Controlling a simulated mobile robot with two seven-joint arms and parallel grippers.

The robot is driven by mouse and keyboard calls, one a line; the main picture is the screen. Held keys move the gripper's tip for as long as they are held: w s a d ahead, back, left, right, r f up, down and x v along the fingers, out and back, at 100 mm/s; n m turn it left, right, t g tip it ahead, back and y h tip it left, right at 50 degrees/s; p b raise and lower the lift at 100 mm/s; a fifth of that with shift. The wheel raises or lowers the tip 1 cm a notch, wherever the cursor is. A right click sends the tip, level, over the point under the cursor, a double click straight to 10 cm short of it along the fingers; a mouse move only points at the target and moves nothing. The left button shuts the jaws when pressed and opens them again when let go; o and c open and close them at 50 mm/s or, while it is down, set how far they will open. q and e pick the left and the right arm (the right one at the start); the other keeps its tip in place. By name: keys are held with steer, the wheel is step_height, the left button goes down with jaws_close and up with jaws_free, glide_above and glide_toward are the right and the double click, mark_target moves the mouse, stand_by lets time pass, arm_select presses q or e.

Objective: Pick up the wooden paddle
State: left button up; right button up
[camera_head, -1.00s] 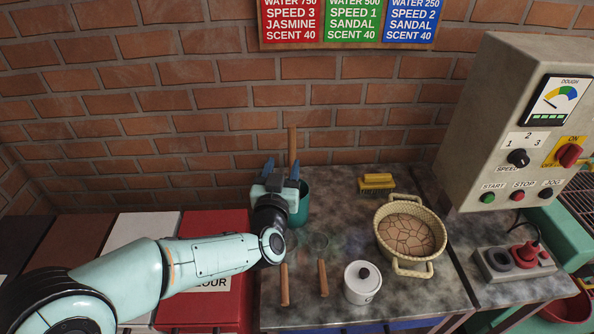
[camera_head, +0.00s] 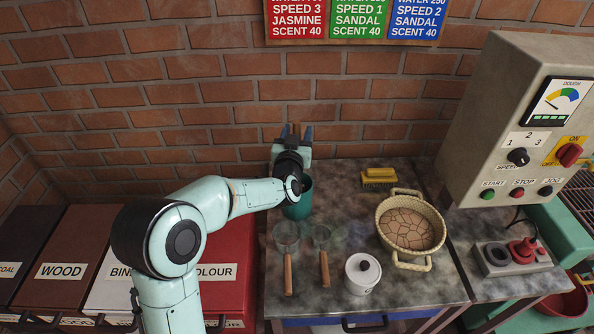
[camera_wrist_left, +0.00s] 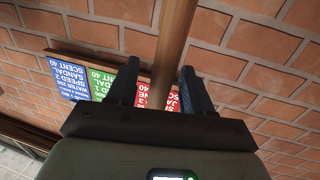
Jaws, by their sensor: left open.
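The wooden paddle's brown round handle (camera_wrist_left: 172,45) runs between the two fingers of my left gripper (camera_wrist_left: 158,75) in the left wrist view. The fingers stand apart on either side of it. In the head view my left gripper (camera_head: 296,132) is at the back, in front of the brick wall and above the teal pot (camera_head: 299,207). There the gripper and wrist hide most of the paddle, and its lower end is not visible. My right gripper is not in view.
A woven basket (camera_head: 383,232), a yellow brush (camera_head: 378,176), a white lidded jar (camera_head: 362,273) and two wooden-handled sieves (camera_head: 288,272) (camera_head: 324,268) share the worktop. A control box (camera_head: 510,120) stands right. Labelled bins (camera_head: 60,250) line the left.

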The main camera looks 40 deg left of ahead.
arm_select(q)
steer(key=shift+c, duration=0.6)
jaws_close()
